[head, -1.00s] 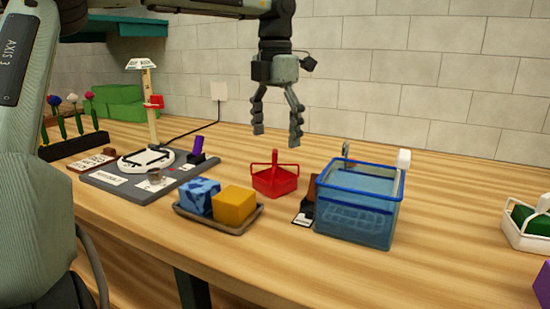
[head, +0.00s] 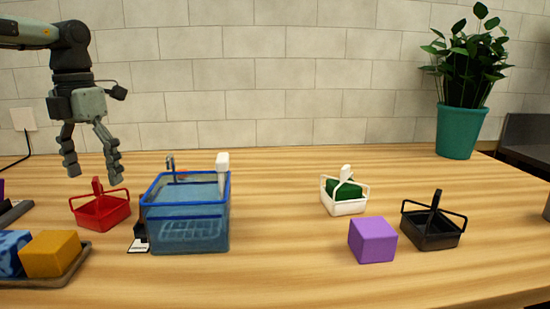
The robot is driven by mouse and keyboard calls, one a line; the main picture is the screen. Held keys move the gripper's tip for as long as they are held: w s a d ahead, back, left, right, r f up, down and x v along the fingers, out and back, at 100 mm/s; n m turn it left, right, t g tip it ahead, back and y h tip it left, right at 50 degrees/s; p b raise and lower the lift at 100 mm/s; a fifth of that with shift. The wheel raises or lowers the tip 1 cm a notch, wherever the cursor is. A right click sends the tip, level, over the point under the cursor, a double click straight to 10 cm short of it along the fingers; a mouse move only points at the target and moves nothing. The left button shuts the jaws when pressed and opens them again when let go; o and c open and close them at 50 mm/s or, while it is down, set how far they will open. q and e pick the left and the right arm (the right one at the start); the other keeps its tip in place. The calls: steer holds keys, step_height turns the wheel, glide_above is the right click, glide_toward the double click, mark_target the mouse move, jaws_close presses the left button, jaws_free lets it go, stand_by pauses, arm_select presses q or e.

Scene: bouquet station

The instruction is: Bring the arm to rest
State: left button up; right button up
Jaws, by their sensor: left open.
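My left gripper (head: 93,178) hangs at the upper left of the head view, fingers pointing down. Its two fingers are spread apart with nothing between them. It is above the red basket (head: 101,213), apart from it. My right gripper is not in view.
A blue water tub (head: 187,230) stands right of the red basket. A tray (head: 75,262) holds a blue block (head: 10,254) and a yellow block (head: 50,254). A white basket (head: 344,208) with a green block, a purple block (head: 373,240), a black basket (head: 431,234) and a potted plant (head: 458,130) stand right. The middle is clear.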

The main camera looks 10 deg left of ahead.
mark_target(102, 204)
arm_select(q)
step_height(102, 204, down, 6)
steer(key=shift+r, duration=0.25)
steer(key=shift+f, duration=0.75)
steer(key=shift+r, duration=1.3)
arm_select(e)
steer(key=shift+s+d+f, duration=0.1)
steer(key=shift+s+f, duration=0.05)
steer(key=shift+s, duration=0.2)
